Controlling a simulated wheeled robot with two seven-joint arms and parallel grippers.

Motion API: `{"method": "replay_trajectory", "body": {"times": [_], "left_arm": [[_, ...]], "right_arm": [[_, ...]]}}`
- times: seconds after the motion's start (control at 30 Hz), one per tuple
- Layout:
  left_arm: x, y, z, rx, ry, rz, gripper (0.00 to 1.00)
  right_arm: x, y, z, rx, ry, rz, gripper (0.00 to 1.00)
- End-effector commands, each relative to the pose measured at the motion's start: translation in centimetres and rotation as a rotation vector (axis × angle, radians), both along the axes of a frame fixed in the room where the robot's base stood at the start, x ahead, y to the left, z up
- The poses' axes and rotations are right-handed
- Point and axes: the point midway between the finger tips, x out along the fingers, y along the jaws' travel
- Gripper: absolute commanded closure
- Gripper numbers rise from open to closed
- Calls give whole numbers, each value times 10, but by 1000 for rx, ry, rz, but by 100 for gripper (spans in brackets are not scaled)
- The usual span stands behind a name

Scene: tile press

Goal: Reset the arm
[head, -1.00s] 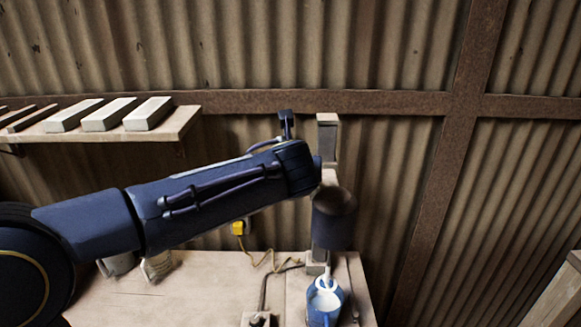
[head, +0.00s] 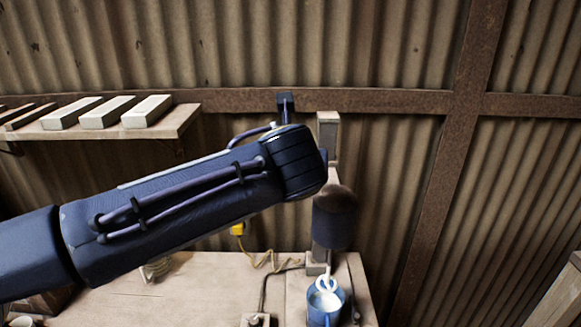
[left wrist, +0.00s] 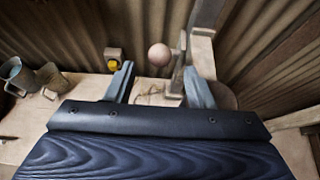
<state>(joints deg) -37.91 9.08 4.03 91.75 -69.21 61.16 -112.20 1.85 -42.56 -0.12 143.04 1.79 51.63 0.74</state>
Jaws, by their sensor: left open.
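My left arm reaches in from the left across the head view, above the table, with its wrist near the middle. The fingers of my left gripper are hidden behind the wrist there. In the left wrist view my left gripper (left wrist: 160,83) is open, its two fingers apart. No object is held between them. A pinkish round knob (left wrist: 158,55) shows beyond and between the fingertips. A press-like upright stand (head: 328,140) is just right of my wrist in the head view. My right gripper is not in view.
The table (head: 210,290) holds a blue cup (head: 324,305) with something white in it. Metal cups (left wrist: 42,80) stand at the left in the wrist view. A shelf (head: 185,122) with pale blocks (head: 108,112) is on the corrugated wall. A yellow plug (head: 237,229) hangs below my arm.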

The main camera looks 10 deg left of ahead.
Motion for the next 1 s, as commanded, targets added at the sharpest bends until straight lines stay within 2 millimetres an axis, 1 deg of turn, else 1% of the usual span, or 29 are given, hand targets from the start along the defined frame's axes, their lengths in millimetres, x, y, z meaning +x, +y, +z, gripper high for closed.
{"method": "replay_trajectory", "body": {"times": [0.27,0.37,0.47,0.5,0.57,0.6,0.67,0.7,0.77,0.8,0.87,0.9,1.0], "left_arm": [[-1,2,-1,-8,2,5,51],[-7,17,-12,-95,23,62,51],[-28,50,-42,-322,74,216,51],[-41,67,-58,-452,99,311,51],[-67,91,-87,-675,140,488,51],[-88,104,-107,-838,165,627,51],[-119,119,-136,-1080,192,850,51],[-140,126,-154,-1237,204,1007,51],[-171,130,-179,-1464,215,1250,51],[-190,130,-194,-1606,218,1412,51],[-215,126,-214,-1794,214,1645,51],[-228,123,-224,-1905,208,1789,51],[-253,112,-244,-2113,193,2088,51]], "right_arm": [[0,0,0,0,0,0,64],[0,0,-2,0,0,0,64],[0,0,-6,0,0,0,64],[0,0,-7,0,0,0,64],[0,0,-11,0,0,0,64],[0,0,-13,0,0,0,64],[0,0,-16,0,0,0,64],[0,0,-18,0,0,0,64],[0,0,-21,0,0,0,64],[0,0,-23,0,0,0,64],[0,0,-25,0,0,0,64],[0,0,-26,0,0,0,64],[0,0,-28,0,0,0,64]]}}
